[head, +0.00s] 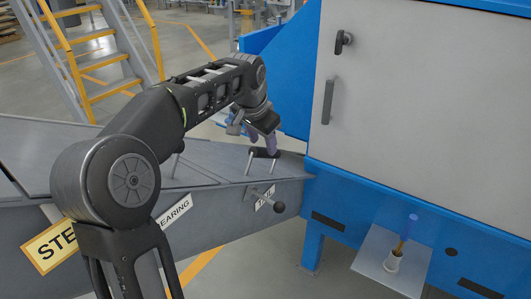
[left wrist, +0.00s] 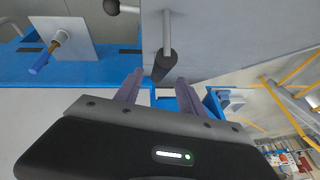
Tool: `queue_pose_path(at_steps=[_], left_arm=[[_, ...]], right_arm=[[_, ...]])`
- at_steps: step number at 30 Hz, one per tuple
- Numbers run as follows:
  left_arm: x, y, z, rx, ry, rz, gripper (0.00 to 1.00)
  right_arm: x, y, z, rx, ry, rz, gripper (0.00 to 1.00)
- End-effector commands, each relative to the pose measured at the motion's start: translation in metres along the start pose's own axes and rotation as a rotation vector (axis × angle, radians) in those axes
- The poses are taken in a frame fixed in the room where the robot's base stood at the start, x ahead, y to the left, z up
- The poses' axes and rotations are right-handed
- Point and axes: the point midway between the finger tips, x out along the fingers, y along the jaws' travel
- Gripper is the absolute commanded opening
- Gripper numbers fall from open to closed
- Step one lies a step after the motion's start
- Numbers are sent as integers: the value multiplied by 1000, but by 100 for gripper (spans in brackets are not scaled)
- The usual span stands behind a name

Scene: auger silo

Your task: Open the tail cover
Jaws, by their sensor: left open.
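The tail cover (head: 222,160) is a flat grey plate on top of the grey trough, lying closed against it as far as I can see. Its handle (head: 262,152) is a dark bar on thin metal posts near the blue cabinet. My left gripper (head: 264,143) is at this handle, pointing down, partly hidden by its own wrist. In the left wrist view the two purple fingers (left wrist: 160,92) stand apart, with the end of the dark handle bar (left wrist: 165,64) between or just beyond their tips. Contact cannot be told. My right gripper is not in view.
The blue and grey cabinet (head: 420,110) stands close right of the handle. A small plate with a blue-tipped peg (head: 404,246) juts from its base.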

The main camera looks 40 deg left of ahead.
Motion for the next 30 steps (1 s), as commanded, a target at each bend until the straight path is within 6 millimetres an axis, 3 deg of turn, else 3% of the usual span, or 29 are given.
queue_pose_path(at_steps=[6, 12, 22, 30], left_arm=[[36, 1, 1, -1, -5, 3, 47], [57, 0, 1, -1, -2, 1, 47], [60, 0, 1, -1, -1, 0, 46], [60, 0, 0, 0, -1, 0, 24]], right_arm=[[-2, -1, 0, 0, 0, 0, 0], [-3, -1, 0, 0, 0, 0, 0], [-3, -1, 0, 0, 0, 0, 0], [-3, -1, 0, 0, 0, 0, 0]])
